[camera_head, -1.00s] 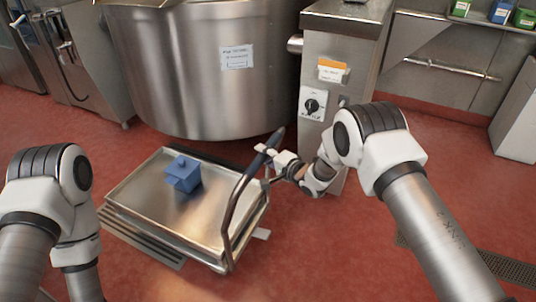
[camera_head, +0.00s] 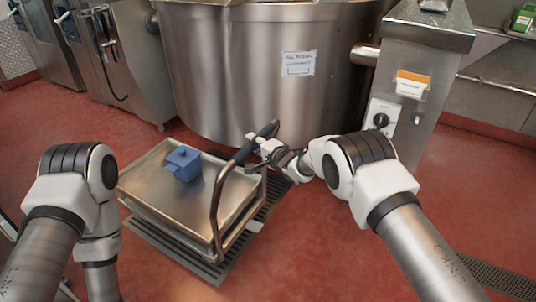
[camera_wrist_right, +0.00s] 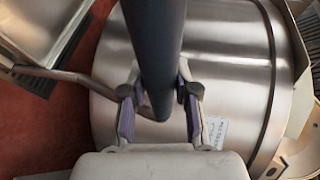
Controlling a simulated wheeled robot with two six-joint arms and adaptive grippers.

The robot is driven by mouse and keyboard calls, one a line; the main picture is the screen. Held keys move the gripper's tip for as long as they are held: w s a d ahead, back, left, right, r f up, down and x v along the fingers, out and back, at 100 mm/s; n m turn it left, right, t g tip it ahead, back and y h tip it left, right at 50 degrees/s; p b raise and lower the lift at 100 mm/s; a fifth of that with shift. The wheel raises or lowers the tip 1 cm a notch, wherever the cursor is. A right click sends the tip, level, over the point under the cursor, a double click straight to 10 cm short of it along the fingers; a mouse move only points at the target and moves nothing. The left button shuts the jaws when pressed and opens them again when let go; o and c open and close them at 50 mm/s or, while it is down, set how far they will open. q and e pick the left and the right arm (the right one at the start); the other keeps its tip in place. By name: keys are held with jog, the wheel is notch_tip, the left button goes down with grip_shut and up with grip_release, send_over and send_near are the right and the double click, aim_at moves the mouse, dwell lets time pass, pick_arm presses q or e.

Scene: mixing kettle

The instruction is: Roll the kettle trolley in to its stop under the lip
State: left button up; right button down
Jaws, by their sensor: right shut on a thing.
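The kettle trolley (camera_head: 220,207) is a low steel platform with a bent tube handle, standing on the floor in front of the mixing kettle (camera_head: 225,85). A blue lidded box (camera_head: 184,165) sits on its deck. My right gripper (camera_head: 259,146) is shut on the dark grip (camera_head: 246,148) at the handle's upper end. The right wrist view shows the grip (camera_wrist_right: 155,45) between the two fingers (camera_wrist_right: 160,98). I cannot make out the lip or the stop. My left arm is at the left, but its gripper is not seen.
A floor grate (camera_head: 178,250) runs beneath and beside the trolley. A steel control pillar (camera_head: 412,85) with a dial stands right of the kettle. Steel cabinets (camera_head: 125,70) stand at the back left. Red floor (camera_head: 330,240) is clear to the trolley's right.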

jog(key=w+a, duration=0.1)
jog(key=w+a+b, duration=0.1)
jog(key=a, duration=0.1)
jog(key=shift+r, duration=0.1)
jog(key=c, duration=1.3)
grip_release()
jog(key=o, duration=0.5)
jog(key=shift+a, duration=0.15)
jog(key=shift+c, duration=0.2)
jog(key=shift+w, duration=0.1)
